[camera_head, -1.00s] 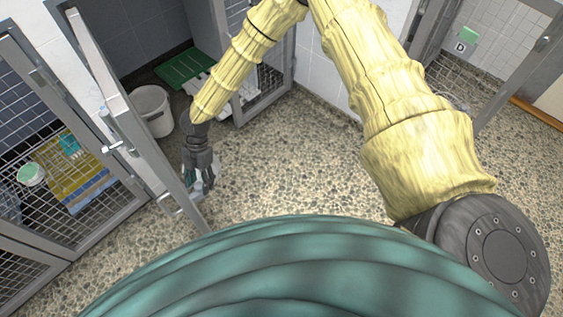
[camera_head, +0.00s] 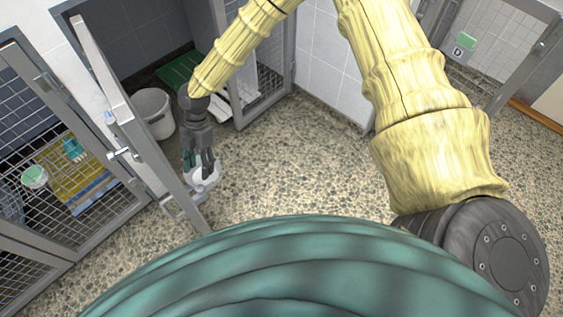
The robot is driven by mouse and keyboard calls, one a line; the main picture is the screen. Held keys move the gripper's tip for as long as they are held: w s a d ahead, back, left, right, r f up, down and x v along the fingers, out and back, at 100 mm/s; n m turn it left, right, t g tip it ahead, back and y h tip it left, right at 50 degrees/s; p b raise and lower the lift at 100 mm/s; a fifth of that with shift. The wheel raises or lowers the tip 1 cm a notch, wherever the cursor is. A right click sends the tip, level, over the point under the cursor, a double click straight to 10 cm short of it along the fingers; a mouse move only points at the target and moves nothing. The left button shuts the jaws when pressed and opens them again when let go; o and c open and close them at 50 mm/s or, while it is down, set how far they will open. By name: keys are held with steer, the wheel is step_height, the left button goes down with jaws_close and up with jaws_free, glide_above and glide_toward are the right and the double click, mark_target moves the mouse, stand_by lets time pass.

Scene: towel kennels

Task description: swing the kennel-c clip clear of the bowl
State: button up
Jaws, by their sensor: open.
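My gripper (camera_head: 201,170) points down just above a white bowl (camera_head: 209,182), at the free edge of an open kennel door (camera_head: 158,160). Its fingers are open and partly cover the bowl; I cannot tell whether they touch it. A grey metal bracket (camera_head: 177,207) sits on the door's edge just below and left of the bowl. It may be the clip, but it is too small to tell whether it lies across the bowl. No letter C can be read.
Inside the open kennel are a white bucket (camera_head: 153,112), a green mat (camera_head: 180,74) and a white slatted piece (camera_head: 231,101). A latch (camera_head: 122,154) juts from the door. The left kennel holds a yellow and blue towel (camera_head: 75,182). The pebbled floor (camera_head: 300,165) is clear.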

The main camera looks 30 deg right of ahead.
steer(key=s+d+m+y+p, duration=0.1)
steer(key=s+m+p, duration=0.9)
steer(key=s, duration=0.7)
steer(key=s+d+r+m+t+h+p, duration=0.1)
steer(key=s+d+r+m+p, duration=0.1)
steer(key=s+d+m, duration=0.3)
steer(key=s+d+r+m+t+h+p, duration=0.1)
steer(key=s+d+r+m+p, duration=0.1)
steer(key=s+d+m+p, duration=0.3)
steer(key=shift+s+d+r+m, duration=0.25)
steer(key=shift+s+d+m, duration=0.3)
steer(key=shift+d+m, duration=0.7)
